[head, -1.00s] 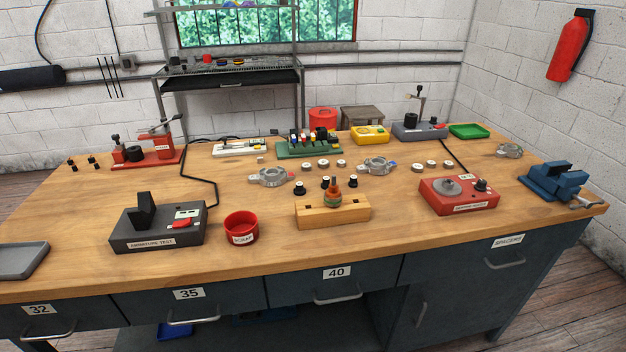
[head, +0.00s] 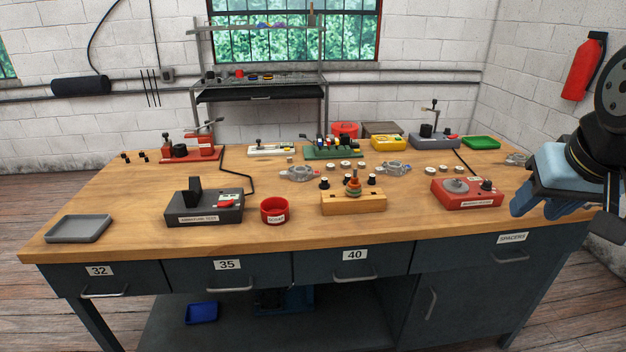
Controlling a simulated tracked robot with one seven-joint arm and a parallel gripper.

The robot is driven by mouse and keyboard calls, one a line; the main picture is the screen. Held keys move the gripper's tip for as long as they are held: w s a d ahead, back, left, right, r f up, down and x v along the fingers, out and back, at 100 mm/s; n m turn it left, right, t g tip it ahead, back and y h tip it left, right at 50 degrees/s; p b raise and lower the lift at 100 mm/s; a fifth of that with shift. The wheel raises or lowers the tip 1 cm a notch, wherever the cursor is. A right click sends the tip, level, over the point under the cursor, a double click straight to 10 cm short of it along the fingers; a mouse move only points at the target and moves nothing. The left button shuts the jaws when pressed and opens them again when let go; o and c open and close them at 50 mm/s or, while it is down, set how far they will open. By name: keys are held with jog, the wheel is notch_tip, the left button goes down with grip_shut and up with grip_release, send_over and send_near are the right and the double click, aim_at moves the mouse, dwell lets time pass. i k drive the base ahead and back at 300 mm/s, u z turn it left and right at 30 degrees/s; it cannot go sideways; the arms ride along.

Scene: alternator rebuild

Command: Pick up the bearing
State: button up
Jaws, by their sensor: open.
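Several small ring-shaped parts stand near the middle of the bench. One pale ring (head: 345,166) is in a row behind the wooden block, and another pale ring (head: 443,169) is in a row further right. Dark parts with pale tops (head: 324,183) stand just behind the block. They are too small for me to tell which is the bearing. My gripper (head: 548,207) hangs at the right, over the bench's right end, with its blue fingers apart and nothing seen between them. It is well away from the rings. The blue vise there is mostly or wholly hidden.
The wooden block (head: 352,203) holds a copper-coloured part upright. A red tester (head: 467,194), a red scrap cup (head: 274,211), a dark armature tester (head: 203,208) and a grey tray (head: 78,229) stand along the front. Two grey housings (head: 394,168) lie among the rings. Bare wood lies along the front edge.

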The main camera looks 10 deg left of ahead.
aim_at(456, 183)
jog(key=u, duration=0.6)
jog(key=i, duration=1)
